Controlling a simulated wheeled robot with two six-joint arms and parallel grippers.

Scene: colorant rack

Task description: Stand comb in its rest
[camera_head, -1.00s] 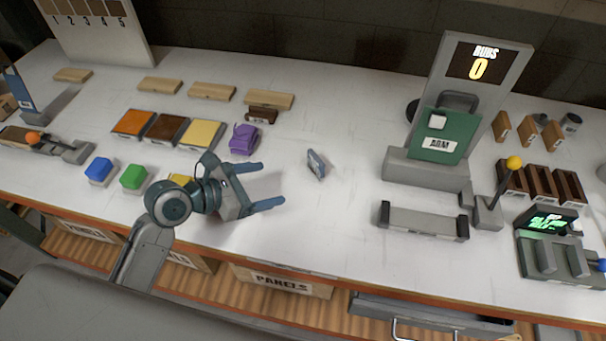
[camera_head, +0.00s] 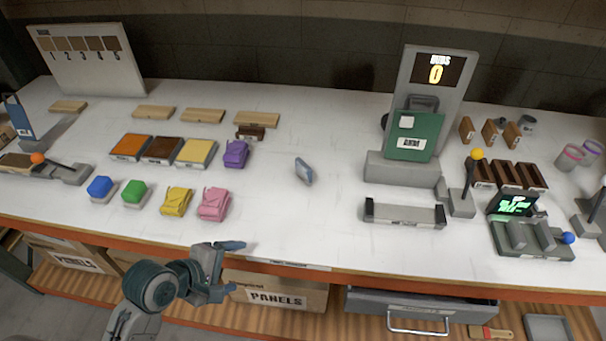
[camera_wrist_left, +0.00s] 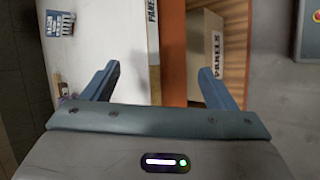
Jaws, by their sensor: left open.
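A small blue-grey block (camera_head: 304,171), which looks like the comb, stands alone on the white table right of the middle. I cannot tell for sure which piece is the comb's rest. My right gripper is not in view.
A low grey cradle (camera_head: 405,216) and a green panel (camera_head: 413,136) on a grey stand are to the right. Pink (camera_head: 214,204), yellow (camera_head: 176,201) and purple (camera_head: 236,154) pieces stand left. A grey drawer (camera_head: 420,307) is below the front edge. The table around the comb is clear.

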